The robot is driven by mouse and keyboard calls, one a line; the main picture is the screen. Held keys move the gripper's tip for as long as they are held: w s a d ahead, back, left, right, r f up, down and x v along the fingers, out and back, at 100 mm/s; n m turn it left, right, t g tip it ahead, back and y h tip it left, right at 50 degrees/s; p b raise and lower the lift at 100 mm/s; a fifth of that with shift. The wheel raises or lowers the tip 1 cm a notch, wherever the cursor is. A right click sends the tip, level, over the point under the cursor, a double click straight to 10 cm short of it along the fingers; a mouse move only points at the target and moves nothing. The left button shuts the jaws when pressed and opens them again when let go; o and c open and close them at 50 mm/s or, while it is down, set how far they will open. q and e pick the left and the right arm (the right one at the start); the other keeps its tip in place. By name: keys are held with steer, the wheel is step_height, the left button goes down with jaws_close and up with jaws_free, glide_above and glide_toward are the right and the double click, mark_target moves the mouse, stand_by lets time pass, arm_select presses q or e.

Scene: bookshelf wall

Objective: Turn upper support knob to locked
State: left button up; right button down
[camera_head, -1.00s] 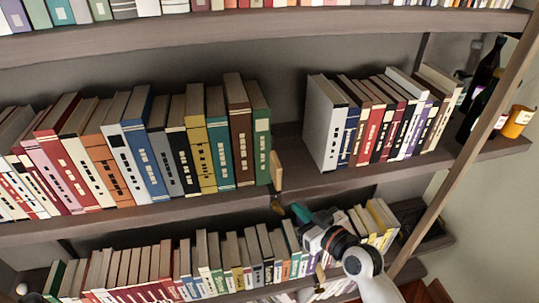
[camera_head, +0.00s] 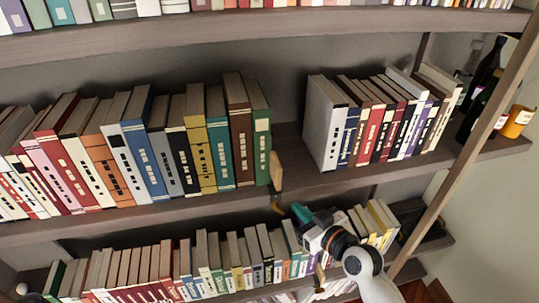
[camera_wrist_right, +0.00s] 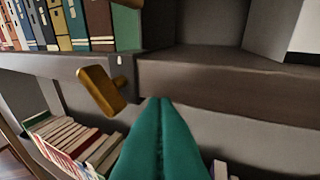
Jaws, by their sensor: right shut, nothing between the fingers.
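The upper support knob (camera_head: 276,170) is a tan, flat plate at the front edge of the middle shelf, by the green book. It stands about upright in the head view. In the right wrist view the knob (camera_wrist_right: 101,90) is brown-gold, slanted, on a short stem at the shelf edge. My right gripper (camera_head: 300,211) is below and right of it in the head view. Its teal fingers (camera_wrist_right: 160,104) are shut and empty, with the tips right of the knob and apart from it in the wrist view. My left gripper is not in view.
A similar tan piece (camera_head: 320,272) sits lower, close to my right wrist. Rows of books fill the middle shelf (camera_head: 140,215) and the lower shelf. A gap on the middle shelf separates the green book (camera_head: 261,135) from a white book (camera_head: 325,122). A slanted post (camera_head: 465,165) stands right.

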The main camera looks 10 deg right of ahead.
steer(key=shift+a+p, duration=0.7)
steer(key=shift+a, duration=0.65)
stand_by(0.6)
steer(key=shift+d, duration=0.35)
steer(key=shift+d+b, duration=0.5)
steer(key=shift+d, duration=1.05)
